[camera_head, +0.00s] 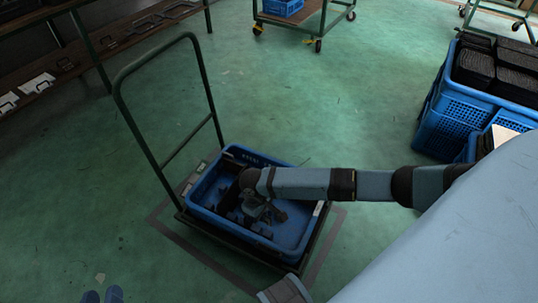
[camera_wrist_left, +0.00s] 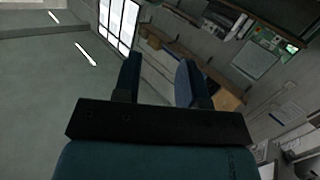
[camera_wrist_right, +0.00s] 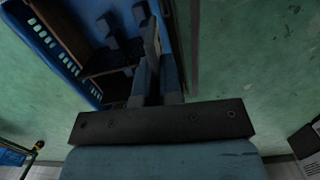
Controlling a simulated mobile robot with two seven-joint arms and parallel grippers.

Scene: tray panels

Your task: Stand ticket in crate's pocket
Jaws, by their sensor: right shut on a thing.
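The blue crate (camera_head: 296,181) rests on a low cart, and its slotted wall also shows in the right wrist view (camera_wrist_right: 45,35). My right gripper (camera_head: 258,208) reaches down over the crate from the right. In the right wrist view (camera_wrist_right: 157,75) its fingers are shut on a thin pale piece seen edge-on, which seems to be the ticket (camera_wrist_right: 152,42). Its lower part is hidden between the fingers. A small white patch (camera_head: 318,208) shows at the crate's right end; I cannot make out the pocket. My left gripper (camera_wrist_left: 158,78) is open and empty, away from the crate.
The cart (camera_head: 189,230) has a tall green handle (camera_head: 135,135) at its left. Several dark parts stand inside the crate. Stacked blue crates (camera_head: 442,118) stand at the right. A shelf (camera_head: 75,70) runs along the upper left. Green floor around the cart is mostly clear.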

